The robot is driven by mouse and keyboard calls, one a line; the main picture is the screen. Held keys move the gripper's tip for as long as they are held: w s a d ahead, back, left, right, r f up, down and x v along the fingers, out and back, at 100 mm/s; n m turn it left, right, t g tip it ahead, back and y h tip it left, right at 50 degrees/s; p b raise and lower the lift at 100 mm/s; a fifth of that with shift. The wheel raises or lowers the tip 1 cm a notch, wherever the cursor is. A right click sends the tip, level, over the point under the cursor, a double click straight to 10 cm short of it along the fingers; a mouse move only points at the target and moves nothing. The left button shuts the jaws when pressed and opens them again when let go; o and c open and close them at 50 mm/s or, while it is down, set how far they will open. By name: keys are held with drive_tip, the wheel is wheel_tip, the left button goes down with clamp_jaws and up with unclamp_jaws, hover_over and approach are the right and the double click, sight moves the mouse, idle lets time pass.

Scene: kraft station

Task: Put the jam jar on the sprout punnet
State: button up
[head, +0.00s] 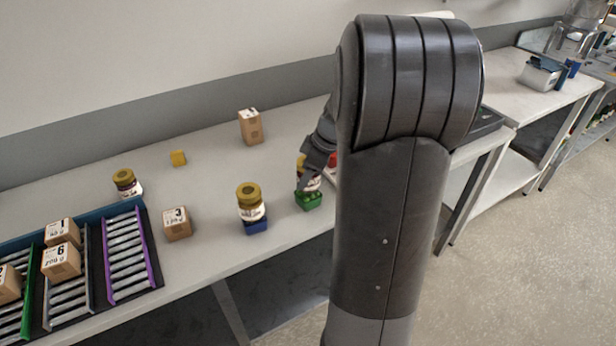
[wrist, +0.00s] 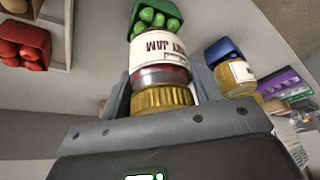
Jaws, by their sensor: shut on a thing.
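The jam jar (wrist: 163,50) has a gold lid, a white label ending in "JAM" and dark red contents. My gripper (wrist: 162,88) is shut on it around the lid end. The sprout punnet (wrist: 154,17) is green with round green sprouts, just beyond the jar's base in the wrist view. In the head view the jar (head: 313,183) stands over the green punnet (head: 309,202), with my gripper (head: 316,160) at its top. The jar's base is at or very near the sprouts; I cannot tell whether it touches. My arm hides part of this area.
A blue punnet (head: 256,227) with a gold-lidded jar (head: 250,199) on it stands left of the green punnet. Another jar (head: 126,183), cartons (head: 177,223) and a roller rack (head: 125,254) are farther left. A red punnet (wrist: 22,50) is close by.

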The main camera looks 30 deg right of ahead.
drive_tip(key=shift+f, duration=0.9)
drive_tip(key=o, duration=1.2)
drive_tip(key=shift+f, duration=0.15)
drive_tip(key=shift+o, duration=0.2)
drive_tip(key=v, duration=1.1)
drive_tip(key=s+a+r+m+h, duration=0.1)
drive_tip(key=s+a+r+m, duration=0.15)
drive_tip(key=a, duration=0.35)
drive_tip(key=s+a+r+m+h, duration=0.1)
drive_tip(key=s+a+r, duration=0.25)
drive_tip(key=a, duration=0.25)
drive_tip(key=s+a+f+m+t+h, duration=0.1)
drive_tip(key=s+a+m+t, duration=0.1)
drive_tip(key=s+a+m, duration=0.3)
drive_tip(key=s+a, duration=0.4)
drive_tip(key=s, duration=0.3)
drive_tip(key=shift+f, duration=0.4)
